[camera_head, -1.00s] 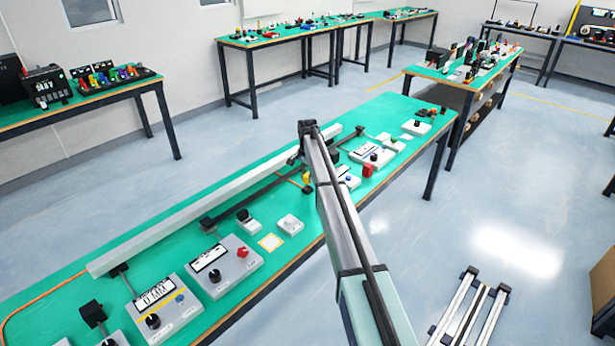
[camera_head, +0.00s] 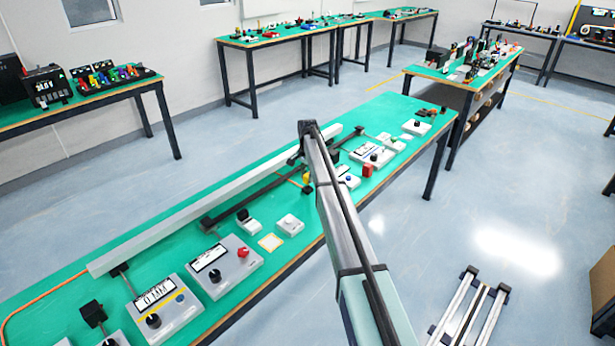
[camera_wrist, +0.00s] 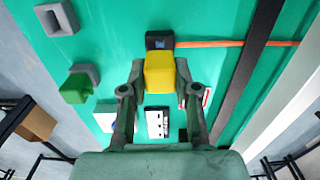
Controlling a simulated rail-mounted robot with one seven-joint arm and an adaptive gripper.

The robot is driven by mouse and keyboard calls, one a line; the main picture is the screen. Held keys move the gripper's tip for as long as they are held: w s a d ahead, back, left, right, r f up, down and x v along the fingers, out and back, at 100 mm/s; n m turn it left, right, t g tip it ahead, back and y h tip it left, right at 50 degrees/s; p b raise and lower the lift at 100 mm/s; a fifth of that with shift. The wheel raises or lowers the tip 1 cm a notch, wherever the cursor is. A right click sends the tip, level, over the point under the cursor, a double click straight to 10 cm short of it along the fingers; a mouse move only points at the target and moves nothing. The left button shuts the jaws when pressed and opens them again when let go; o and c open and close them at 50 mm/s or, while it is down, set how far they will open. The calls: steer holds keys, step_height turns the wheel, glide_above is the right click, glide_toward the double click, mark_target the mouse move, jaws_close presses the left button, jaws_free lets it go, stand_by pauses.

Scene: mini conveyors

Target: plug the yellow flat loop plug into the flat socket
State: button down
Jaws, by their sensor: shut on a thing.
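The yellow plug (camera_wrist: 160,75) sits between the two fingers of my gripper (camera_wrist: 158,92) in the wrist view. My gripper is shut on it. In the head view the yellow plug (camera_head: 307,178) shows as a small patch below the end of my arm, over the green bench. A dark block with a bluish face (camera_wrist: 160,40) lies right at the plug's far end, with an orange cable running from it to the right. It may be the flat socket. I cannot tell whether the plug is in it, touching it or just above it.
In the wrist view a grey block with a square recess (camera_wrist: 57,18) and a green block by a grey holder (camera_wrist: 76,88) lie to the left. A black strip (camera_wrist: 243,75) runs along the right. A white panel (camera_wrist: 157,124) lies below the plug.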

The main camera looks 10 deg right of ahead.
mark_target(307, 175)
steer(key=shift+f+b, duration=0.4)
steer(key=shift+f, duration=1)
stand_by(0.4)
steer(key=c, duration=0.8)
jaws_free()
steer(key=shift+r, duration=0.1)
step_height(307, 175, up, 12)
